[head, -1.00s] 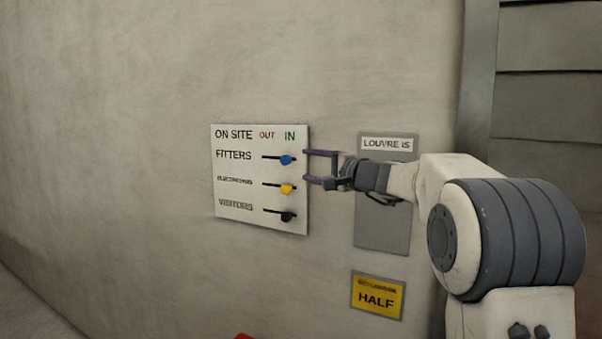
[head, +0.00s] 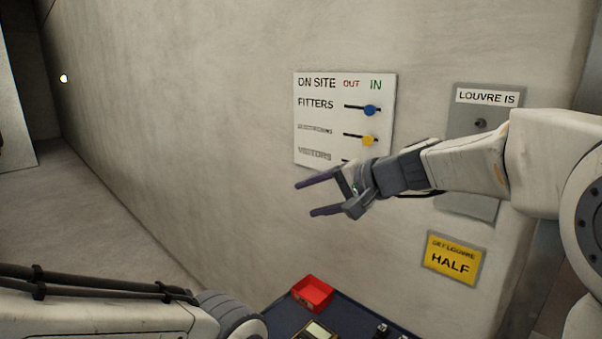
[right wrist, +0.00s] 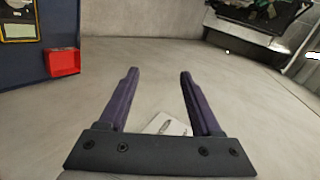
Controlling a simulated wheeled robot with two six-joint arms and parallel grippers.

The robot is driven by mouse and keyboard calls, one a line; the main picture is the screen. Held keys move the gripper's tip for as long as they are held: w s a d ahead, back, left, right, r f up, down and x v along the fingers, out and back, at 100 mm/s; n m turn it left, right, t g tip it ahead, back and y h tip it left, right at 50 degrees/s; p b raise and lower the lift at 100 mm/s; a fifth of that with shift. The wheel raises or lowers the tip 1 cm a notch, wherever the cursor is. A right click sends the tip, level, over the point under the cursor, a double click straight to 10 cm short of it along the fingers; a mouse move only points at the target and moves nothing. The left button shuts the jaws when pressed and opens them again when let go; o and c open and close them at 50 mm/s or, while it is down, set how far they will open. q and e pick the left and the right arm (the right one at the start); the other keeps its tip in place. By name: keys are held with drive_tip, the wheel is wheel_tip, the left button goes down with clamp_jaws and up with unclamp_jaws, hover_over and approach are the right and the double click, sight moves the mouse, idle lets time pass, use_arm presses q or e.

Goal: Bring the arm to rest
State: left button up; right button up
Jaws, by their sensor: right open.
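My right gripper (head: 318,196) is open and empty, its two purple fingers pointing left in the head view, in front of the wall just below the ON SITE board (head: 315,130). My right arm comes in from the right edge. The board carries a blue knob (head: 370,110) and a yellow knob (head: 368,140), both at the right ends of their slots; the lowest slot is mostly hidden behind my gripper. Part of my left arm shows at lower left, but its gripper is out of view.
A grey LOUVRE IS panel (head: 470,207) is partly behind my right arm, with a yellow HALF sign (head: 453,259) below. A red bin (head: 312,293) stands on a dark surface (head: 362,318) at the bottom. Open floor (head: 75,215) lies to the left.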

drive_tip(key=s+a+f+n+g+h, duration=0.1)
drive_tip(key=s+a+f+n+g, duration=0.1)
drive_tip(key=s+a+f, duration=0.3)
drive_tip(key=s+f+n+g, duration=0.2)
drive_tip(key=s, duration=0.4)
drive_tip(key=s+d+f+n+g+h, duration=0.1)
drive_tip(key=s+d+f+n+h, duration=0.1)
drive_tip(key=s, duration=0.5)
drive_tip(key=s+d+f+n+g+h, duration=0.1)
drive_tip(key=s+d+f+n+h, duration=0.1)
drive_tip(key=s+f, duration=0.5)
drive_tip(key=s+d+f+n+g+h, duration=0.1)
drive_tip(key=s+d+f+n+h, duration=0.1)
drive_tip(key=s, duration=0.5)
wheel_tip(320, 180, down, 2)
drive_tip(key=n+h, duration=0.1)
drive_tip(key=n, duration=0.2)
drive_tip(key=shift+s+d+f+g, duration=0.2)
drive_tip(key=shift+s+d+g, duration=0.1)
